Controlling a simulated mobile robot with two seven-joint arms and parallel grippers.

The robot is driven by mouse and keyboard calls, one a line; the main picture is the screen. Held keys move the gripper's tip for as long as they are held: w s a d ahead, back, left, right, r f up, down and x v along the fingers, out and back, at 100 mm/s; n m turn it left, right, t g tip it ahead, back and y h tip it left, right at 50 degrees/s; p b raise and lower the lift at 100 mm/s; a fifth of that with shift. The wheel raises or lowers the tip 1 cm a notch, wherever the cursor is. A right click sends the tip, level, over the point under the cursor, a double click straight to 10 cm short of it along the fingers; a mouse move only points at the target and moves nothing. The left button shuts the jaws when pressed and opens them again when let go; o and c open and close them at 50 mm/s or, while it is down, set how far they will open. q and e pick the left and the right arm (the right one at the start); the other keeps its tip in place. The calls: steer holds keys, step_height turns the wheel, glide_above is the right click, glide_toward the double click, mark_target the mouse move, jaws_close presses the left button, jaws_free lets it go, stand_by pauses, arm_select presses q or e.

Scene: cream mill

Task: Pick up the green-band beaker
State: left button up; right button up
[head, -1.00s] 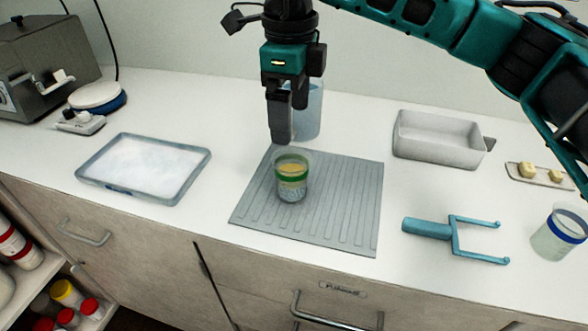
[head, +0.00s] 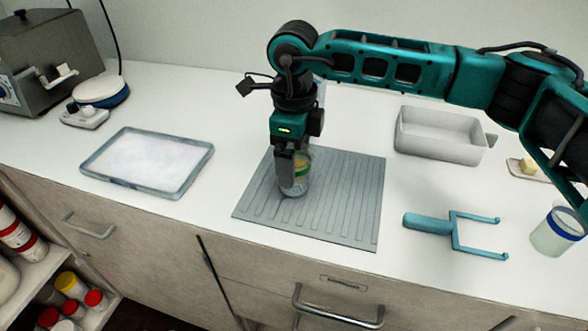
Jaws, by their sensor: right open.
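The green-band beaker (head: 303,172) stands upright on the grey ribbed mat (head: 345,205) in the middle of the counter. My right gripper (head: 289,174) points down at the beaker, with a finger in front of its left part. The jaws are open; the far finger is mostly hidden, so I cannot tell whether the beaker is between them. My left gripper is not in view.
A shallow tray (head: 95,166) lies to the left. A grey bin (head: 440,150), a blue fork-shaped tool (head: 428,223) and a blue-band beaker (head: 553,238) are to the right. A larger container behind the mat is mostly hidden by my arm.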

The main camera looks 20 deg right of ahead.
steer(key=c, duration=0.8)
steer(key=shift+r, duration=0.1)
step_height(320, 180, up, 20)
